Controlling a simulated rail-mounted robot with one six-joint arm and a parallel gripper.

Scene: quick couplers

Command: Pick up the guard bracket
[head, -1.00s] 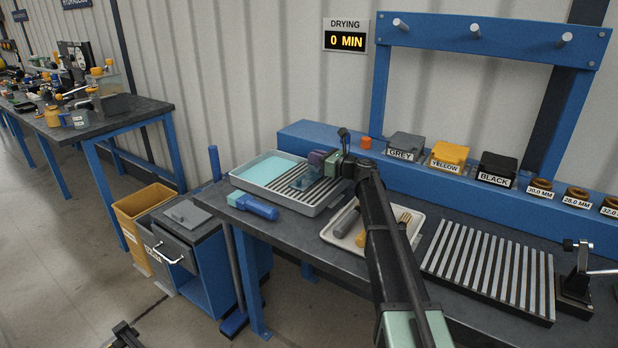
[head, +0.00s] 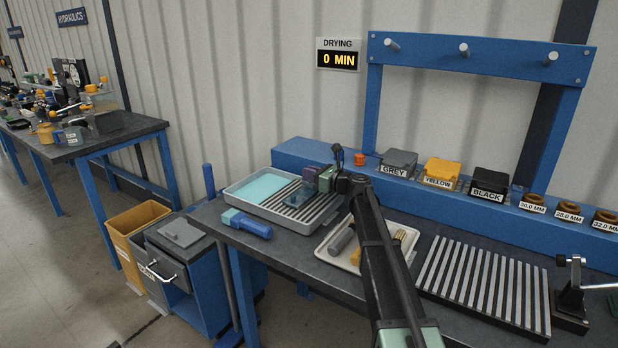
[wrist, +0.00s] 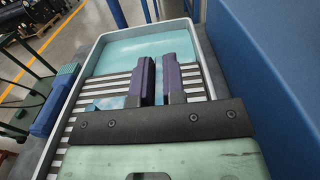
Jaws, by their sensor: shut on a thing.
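My gripper (head: 318,179) is low over the slatted right part of a grey tray (head: 262,215) on the bench. In the wrist view its two dark purple fingers (wrist: 158,82) stand close together above the slats. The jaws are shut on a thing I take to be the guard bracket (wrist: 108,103). It shows only as a pale blue, see-through patch beside and below the fingers. Most of it is hidden, and I cannot tell whether it touches the slats.
A blue-handled tool (head: 247,223) lies in front of the tray. A white tray (head: 340,257) with tools and a slatted rack (head: 485,285) are to the right. Grey, yellow and black labelled blocks stand on the blue ledge behind.

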